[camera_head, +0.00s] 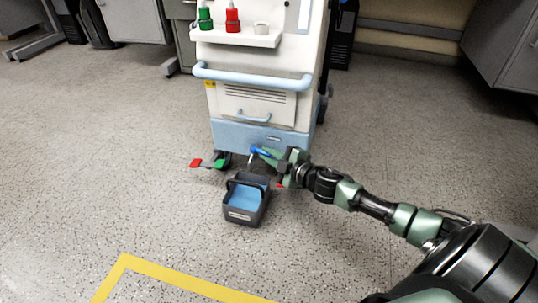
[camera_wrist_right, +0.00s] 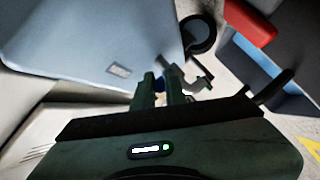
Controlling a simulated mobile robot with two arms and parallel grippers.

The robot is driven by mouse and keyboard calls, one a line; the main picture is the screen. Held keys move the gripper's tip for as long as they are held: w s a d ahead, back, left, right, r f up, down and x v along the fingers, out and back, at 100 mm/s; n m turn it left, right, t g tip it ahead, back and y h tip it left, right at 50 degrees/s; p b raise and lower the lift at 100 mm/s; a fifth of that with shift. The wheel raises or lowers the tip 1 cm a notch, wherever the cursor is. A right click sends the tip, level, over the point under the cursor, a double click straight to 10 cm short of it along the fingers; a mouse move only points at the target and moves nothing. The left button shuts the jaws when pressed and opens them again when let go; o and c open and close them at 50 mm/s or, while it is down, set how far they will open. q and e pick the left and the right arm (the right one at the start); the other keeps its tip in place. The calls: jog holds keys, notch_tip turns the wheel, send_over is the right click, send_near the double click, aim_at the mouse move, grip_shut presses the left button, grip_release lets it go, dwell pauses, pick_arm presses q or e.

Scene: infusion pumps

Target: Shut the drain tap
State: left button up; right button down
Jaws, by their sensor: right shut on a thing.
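The drain tap's blue handle (camera_head: 260,151) shows low on the front of the white and pale blue machine (camera_head: 262,137). My right gripper (camera_head: 277,159) is at the handle and shut on it. In the right wrist view the fingers (camera_wrist_right: 163,90) close around a small blue piece, mostly hidden between them. The grey metal spout of the tap (camera_wrist_right: 196,76) shows just right of the fingers. A dark bucket (camera_head: 241,216) with light blue liquid stands on the floor below the tap. Whether liquid is running from the spout, I cannot tell. My left gripper is out of view.
A red pedal (camera_head: 196,163) and a green pedal (camera_head: 219,163) stick out at the machine's lower left. A blue rail (camera_head: 252,79) crosses its front, below a shelf with green and red bottles. Yellow tape (camera_head: 180,281) marks the floor in front. The floor around the bucket is clear.

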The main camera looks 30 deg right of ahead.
jog(key=shift+w+d+n+g+y+p, duration=0.25)
jog(key=shift+n+y, duration=0.5)
jog(key=shift+y, duration=0.2)
jog(key=shift+w+d+n+g+y+p, duration=0.1)
jog(key=shift+d+n+g+y+p, duration=0.15)
jog(key=shift+n+y, duration=0.6)
jog(key=c, duration=1.5)
grip_release()
jog(key=shift+o, duration=0.2)
jog(key=p+v, duration=0.5)
jog(key=v, duration=0.2)
jog(key=shift+s+r, duration=0.1)
jog(key=shift+s+d, duration=0.15)
jog(key=shift+s, duration=0.1)
